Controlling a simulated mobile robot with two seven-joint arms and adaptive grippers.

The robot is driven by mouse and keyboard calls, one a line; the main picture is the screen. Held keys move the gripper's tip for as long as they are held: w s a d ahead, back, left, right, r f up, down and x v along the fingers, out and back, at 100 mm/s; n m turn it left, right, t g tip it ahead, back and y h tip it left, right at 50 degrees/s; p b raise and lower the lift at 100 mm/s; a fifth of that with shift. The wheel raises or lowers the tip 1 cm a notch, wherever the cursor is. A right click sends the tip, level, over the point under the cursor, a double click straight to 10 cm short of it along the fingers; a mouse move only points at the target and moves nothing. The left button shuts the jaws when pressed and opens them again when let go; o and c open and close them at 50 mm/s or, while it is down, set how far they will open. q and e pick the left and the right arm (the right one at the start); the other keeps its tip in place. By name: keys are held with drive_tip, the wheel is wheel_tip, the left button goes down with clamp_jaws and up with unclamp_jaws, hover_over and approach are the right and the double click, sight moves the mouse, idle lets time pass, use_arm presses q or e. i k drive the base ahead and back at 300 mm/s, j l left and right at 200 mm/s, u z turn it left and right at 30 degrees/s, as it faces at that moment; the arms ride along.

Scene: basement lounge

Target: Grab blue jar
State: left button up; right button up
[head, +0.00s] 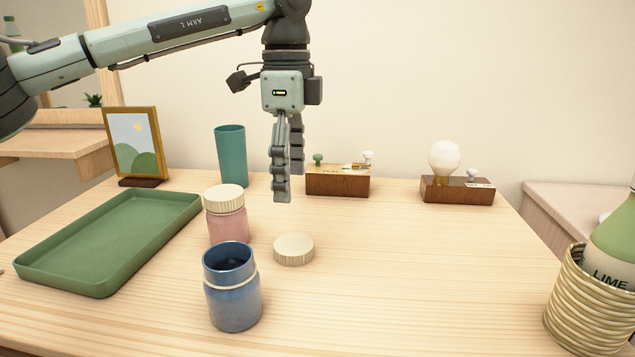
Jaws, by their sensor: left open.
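The blue jar (233,306) stands upright and open-topped near the front of the wooden table, left of the middle. A cream lid (294,249) lies on the table behind it to the right. A pink jar (227,222) with a cream lid on stands just behind the blue jar. My left gripper (286,190) points down, open and empty, above the table and farther back than the blue jar, a little to its right. My right gripper is not in view.
A green tray (106,289) lies at the left. A teal cup (231,157), a picture frame (134,144), a wooden box with knobs (337,182) and a bulb lamp (444,163) stand at the back. A woven basket (589,305) holds a lime bottle at the right. The table's right middle is clear.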

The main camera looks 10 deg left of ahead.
sight(232, 288)
drive_tip(key=k, duration=1.45)
